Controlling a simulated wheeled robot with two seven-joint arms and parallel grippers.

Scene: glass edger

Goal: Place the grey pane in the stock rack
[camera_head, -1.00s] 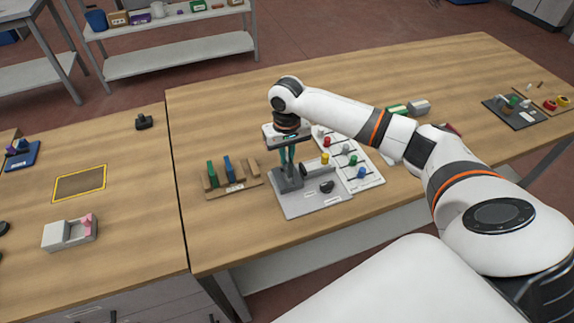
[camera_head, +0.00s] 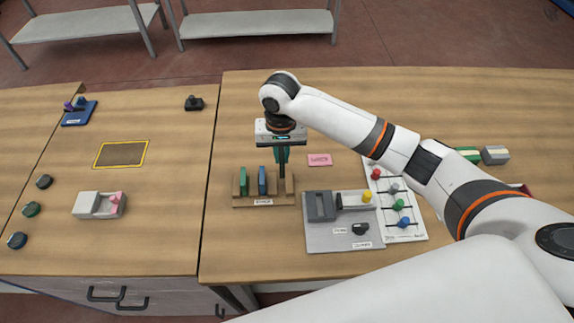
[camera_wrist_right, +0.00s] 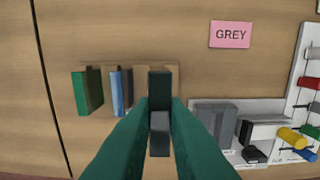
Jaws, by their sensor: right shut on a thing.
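My right gripper (camera_head: 282,150) is shut on the grey pane (camera_head: 282,170), a dark narrow upright piece. In the right wrist view the pane (camera_wrist_right: 160,88) stands between the green fingers (camera_wrist_right: 160,125). The wooden stock rack (camera_head: 285,201) lies below, with a green pane (camera_head: 243,181) and a blue pane (camera_head: 262,181) standing in it to the left. The grey pane is at the rack's right-hand part; I cannot tell whether its lower end is inside a slot. My left gripper is out of view.
The edger (camera_head: 318,235) on its grey plate stands right of the rack. A pink card reading GREY (camera_wrist_right: 230,34) lies behind it. A white board with coloured knobs (camera_head: 412,232) is farther right. Bare table lies behind the rack.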

